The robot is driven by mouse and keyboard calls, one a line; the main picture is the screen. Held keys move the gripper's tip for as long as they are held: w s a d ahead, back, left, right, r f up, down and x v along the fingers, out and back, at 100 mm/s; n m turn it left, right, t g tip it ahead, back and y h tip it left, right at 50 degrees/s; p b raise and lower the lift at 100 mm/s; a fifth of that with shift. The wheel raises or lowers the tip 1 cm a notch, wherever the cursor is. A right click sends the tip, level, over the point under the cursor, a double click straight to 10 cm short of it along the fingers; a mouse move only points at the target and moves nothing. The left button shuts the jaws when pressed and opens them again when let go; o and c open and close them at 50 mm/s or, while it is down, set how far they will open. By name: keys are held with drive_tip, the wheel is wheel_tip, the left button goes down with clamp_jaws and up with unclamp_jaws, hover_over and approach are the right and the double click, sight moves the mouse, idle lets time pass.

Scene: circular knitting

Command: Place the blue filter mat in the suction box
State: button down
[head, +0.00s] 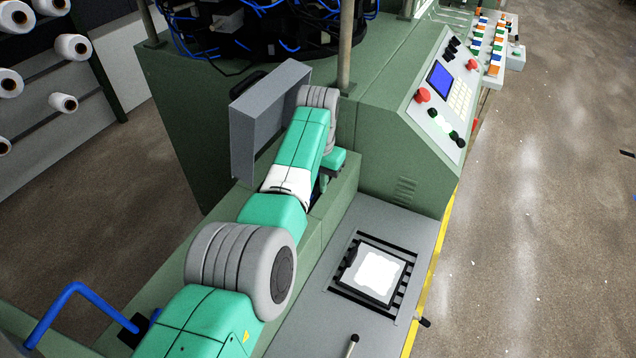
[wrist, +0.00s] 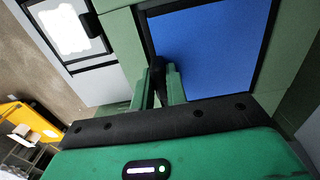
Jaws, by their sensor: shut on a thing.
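The blue filter mat (wrist: 208,48) fills the upper right of the wrist view. It is a flat blue panel in a dark frame, with green machine walls around it, so it appears to lie in or over the suction box opening. I cannot tell whether it sits fully down. My gripper (wrist: 159,82) is shut on the black tab at the mat's near left corner. In the head view my arm hides the mat and most of the gripper. A grey box-like door or cover (head: 268,120) stands open beside my arm, by the green machine body.
A white mat in a black frame (head: 378,272) lies on a slotted rack on the grey ledge (head: 395,215); it also shows in the wrist view (wrist: 70,30). A control panel (head: 445,90) stands behind the ledge. A black-knobbed lever (head: 352,340) rises at the front.

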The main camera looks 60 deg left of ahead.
drive_tip(key=shift+f, duration=0.1)
drive_tip(key=c, duration=1.4)
unclamp_jaws()
wheel_tip(320, 180, up, 12)
drive_tip(key=p, duration=0.3)
drive_tip(key=shift+r, duration=0.2)
